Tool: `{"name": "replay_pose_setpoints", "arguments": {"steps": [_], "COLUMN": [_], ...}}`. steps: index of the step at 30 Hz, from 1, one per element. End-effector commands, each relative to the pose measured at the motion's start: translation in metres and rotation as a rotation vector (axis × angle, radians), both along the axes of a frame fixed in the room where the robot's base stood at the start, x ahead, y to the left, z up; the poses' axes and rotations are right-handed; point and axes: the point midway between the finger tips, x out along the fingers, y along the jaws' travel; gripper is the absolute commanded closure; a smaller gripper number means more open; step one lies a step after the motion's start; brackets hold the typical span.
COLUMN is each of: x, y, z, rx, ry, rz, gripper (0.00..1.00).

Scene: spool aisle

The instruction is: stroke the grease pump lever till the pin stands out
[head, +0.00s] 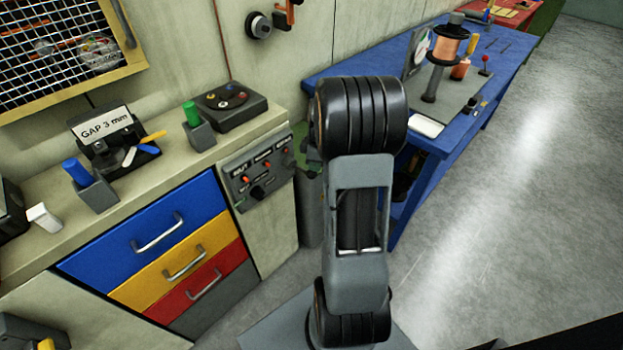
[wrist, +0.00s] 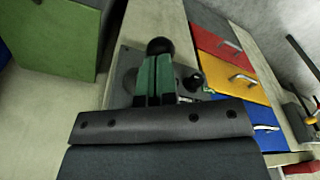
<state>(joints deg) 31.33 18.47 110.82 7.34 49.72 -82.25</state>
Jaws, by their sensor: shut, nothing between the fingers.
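My gripper (wrist: 155,64) shows in the wrist view as two green-and-black fingers, shut together with nothing held. A round black knob (wrist: 158,45) is right at the fingertips; I cannot tell whether it touches them or whether it is the pump lever's end. Behind the fingers is a grey panel (wrist: 127,68), partly hidden, with a second dark knob (wrist: 192,81) to the right. In the head view my own arm hides the gripper. A grey control panel (head: 241,190) with red switches and a black dial is on the cabinet front. No pin is discernible.
Blue, yellow and red drawers (head: 185,262) are left of the panel. The worktop (head: 170,165) above holds a gap sign (head: 105,127) and a green-handled holder (head: 193,115). A blue bench (head: 380,58) stands right of my arm. A green surface (wrist: 60,35) is left in the wrist view. Floor at right is clear.

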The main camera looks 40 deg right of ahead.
Motion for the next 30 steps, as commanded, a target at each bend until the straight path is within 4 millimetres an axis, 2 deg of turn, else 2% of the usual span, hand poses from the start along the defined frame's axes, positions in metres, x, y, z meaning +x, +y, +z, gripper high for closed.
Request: {"name": "replay_pose_setpoints", "arguments": {"steps": [1,6,20,30], "x": [0.000,0.001,0.001,0.001], "y": [0.001,0.001,0.002,0.002], "z": [-0.010,-0.019,-0.022,-0.053], "rx": [0.001,0.000,0.001,0.001], "ry": [0.001,0.000,0.001,0.001], "rz": [0.000,0.000,0.000,0.000], "gripper": [1.00,1.00,1.00,1.00]}}
